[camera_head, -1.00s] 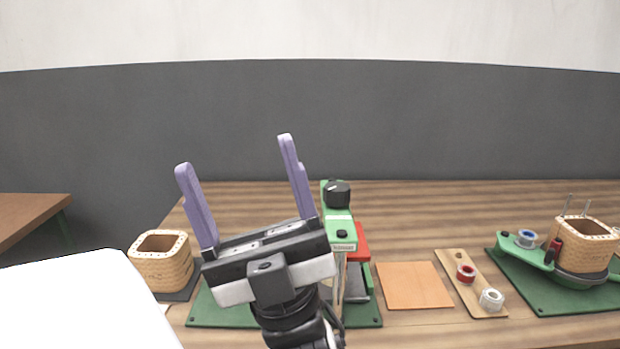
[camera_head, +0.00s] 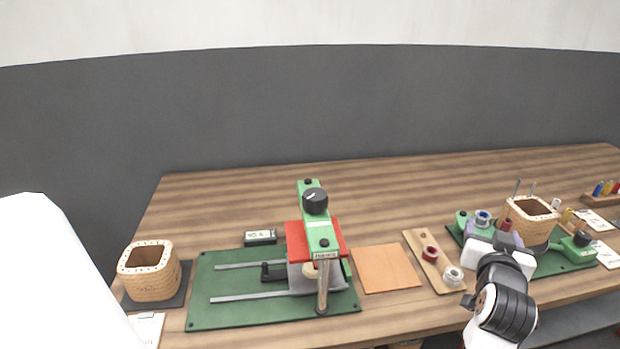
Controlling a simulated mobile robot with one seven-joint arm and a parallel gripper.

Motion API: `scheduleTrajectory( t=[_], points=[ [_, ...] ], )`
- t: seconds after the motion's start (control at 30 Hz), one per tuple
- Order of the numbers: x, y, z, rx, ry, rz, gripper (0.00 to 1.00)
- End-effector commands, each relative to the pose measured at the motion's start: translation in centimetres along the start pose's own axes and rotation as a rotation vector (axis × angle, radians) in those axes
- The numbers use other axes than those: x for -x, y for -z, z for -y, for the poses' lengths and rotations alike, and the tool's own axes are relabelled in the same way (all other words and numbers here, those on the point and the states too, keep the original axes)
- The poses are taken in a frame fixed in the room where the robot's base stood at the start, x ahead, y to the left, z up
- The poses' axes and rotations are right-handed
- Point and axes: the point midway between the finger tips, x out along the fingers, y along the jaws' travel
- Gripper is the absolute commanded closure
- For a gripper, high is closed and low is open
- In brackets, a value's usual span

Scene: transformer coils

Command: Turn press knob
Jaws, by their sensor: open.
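The press (camera_head: 318,235) is green with a red block (camera_head: 296,243) under its arm and a wooden handle (camera_head: 323,285) at its front. Its black round knob (camera_head: 315,201) with a light pointer mark sits on top of the arm. The press stands on a green mat (camera_head: 232,313) left of centre. My gripper (camera_head: 494,234) is well to the right of the press, over the front of the right-hand winding fixture. Its purple fingers are open and partly hidden behind its own white and black body. It is apart from the knob, and nothing shows between the fingers.
A square wooden coil form (camera_head: 150,275) stands at the left. An orange sheet (camera_head: 385,268) and a board with red and white spools (camera_head: 430,262) lie between press and gripper. Another coil form (camera_head: 530,222) stands on the right fixture. The table behind the press is clear.

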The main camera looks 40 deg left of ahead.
Motion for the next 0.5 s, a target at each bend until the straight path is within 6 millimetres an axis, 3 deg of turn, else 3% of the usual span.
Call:
scheduleTrajectory(
  t=[0.13, 0.23, 0.4, 0.5],
  points=[
    [-0.4, -0.7, 6.1, 0.009, 0.263, 0.046, 0.32],
    [0.3, -0.8, 10.9, 0.027, 0.481, 0.057, 0.32],
    [3.9, -0.2, 18.5, 0.071, 0.879, 0.019, 0.32],
    [6.3, 0.3, 21.2, 0.096, 1.061, -0.026, 0.32]
  ],
)
